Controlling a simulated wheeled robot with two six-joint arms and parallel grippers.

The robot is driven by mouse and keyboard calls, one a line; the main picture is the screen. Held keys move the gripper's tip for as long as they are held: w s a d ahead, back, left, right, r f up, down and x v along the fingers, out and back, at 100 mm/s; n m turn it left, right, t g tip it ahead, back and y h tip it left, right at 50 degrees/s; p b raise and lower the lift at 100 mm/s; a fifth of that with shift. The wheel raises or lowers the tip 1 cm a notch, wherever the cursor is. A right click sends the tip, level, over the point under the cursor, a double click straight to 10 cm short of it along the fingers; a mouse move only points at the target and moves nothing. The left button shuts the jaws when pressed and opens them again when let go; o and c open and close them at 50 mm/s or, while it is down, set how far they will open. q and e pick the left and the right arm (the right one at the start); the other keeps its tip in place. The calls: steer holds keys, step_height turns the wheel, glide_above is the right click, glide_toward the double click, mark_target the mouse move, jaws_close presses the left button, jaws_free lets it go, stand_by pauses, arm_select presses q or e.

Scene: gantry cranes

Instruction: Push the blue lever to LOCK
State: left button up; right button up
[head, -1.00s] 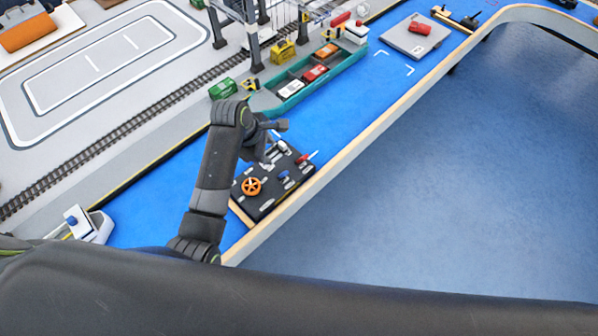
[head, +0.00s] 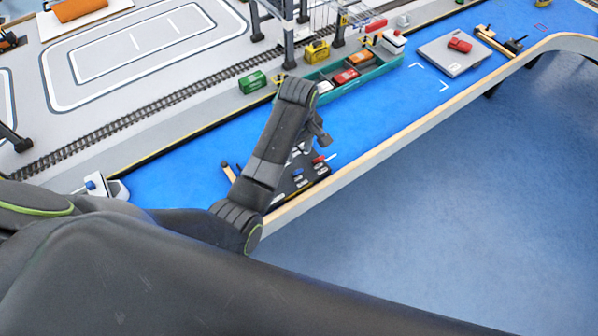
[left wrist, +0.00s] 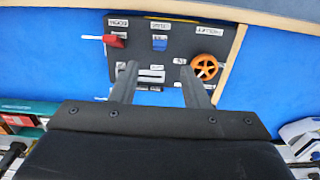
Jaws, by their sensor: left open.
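The dark control panel (head: 311,177) lies at the blue table's near edge, partly hidden behind my left arm in the head view. The blue lever (head: 298,172) is on it, near the red lever (head: 318,159). In the left wrist view the blue lever (left wrist: 159,43) sits at the panel's top middle, between the red lever (left wrist: 114,41) and the orange wheel (left wrist: 205,67). The labels are too small to read. My left gripper (left wrist: 160,82) is open and empty, its fingers apart below the blue lever in that view. My right gripper is not in view.
A white-and-grey lever or slot (left wrist: 151,74) shows on the panel between my fingers. A teal ship with cars (head: 325,95) and a green container (head: 252,82) stand beyond. The blue surface (head: 400,108) right of the panel is clear.

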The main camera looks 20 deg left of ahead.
mark_target(299, 172)
arm_select(q)
step_height(299, 172, down, 11)
steer(key=shift+f, duration=0.15)
stand_by(0.4)
jaws_close()
